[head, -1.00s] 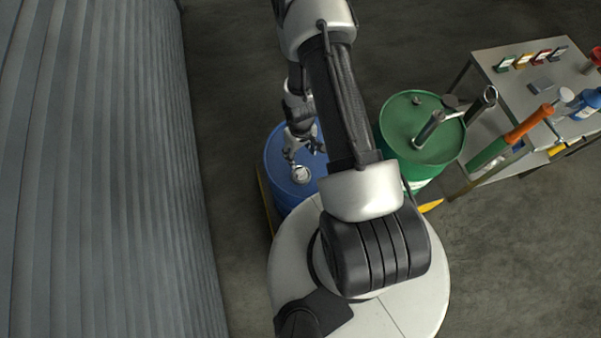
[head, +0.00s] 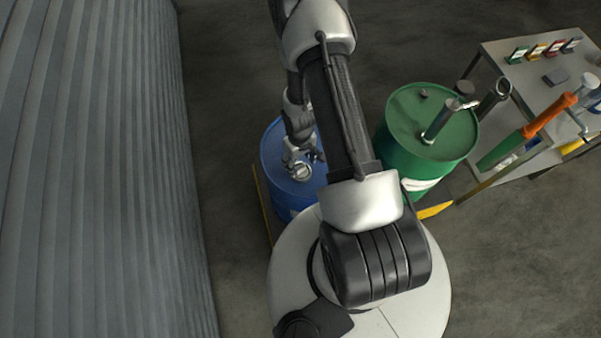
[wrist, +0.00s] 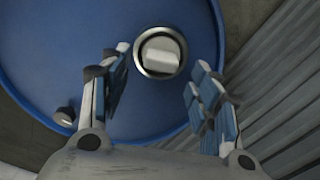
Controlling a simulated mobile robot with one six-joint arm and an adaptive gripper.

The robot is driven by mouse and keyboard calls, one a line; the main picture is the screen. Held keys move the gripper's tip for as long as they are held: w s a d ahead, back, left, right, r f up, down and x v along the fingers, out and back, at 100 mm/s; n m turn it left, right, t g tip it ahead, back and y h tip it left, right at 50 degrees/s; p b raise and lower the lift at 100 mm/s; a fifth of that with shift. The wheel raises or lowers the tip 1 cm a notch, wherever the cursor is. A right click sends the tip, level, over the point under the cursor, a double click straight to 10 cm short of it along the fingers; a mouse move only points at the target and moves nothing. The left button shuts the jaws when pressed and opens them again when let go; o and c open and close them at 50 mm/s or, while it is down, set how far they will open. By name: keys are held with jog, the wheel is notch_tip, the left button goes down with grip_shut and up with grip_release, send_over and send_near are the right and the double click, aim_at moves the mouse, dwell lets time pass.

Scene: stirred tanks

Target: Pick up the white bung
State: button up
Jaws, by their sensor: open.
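The white bung (wrist: 161,52) sits in a round metal-rimmed opening on top of the blue drum (wrist: 60,60). In the wrist view it lies between and just beyond the tips of my gripper (wrist: 161,75), whose two fingers are spread apart with nothing between them. In the head view my gripper (head: 306,160) is over the blue drum (head: 272,160), close above its lid. There the bung's opening (head: 300,172) shows only as a small ringed spot beside the fingers.
A smaller fitting (wrist: 64,115) is near the drum's edge. A green drum (head: 400,110) with a pump fitting stands to the right. Beyond it is a bench (head: 520,75) with tools and small boxes. A corrugated wall (head: 100,170) runs along the left.

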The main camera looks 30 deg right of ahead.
aim_at(300, 166)
notch_tip(300, 166, down, 3)
jog(key=b, duration=0.2)
jog(key=shift+f+b, duration=0.2)
jog(key=shift+b, duration=0.15)
jog(key=shift+r, duration=0.1)
jog(key=shift+c, duration=0.6)
jog(key=c, duration=1)
jog(key=shift+r, duration=0.1)
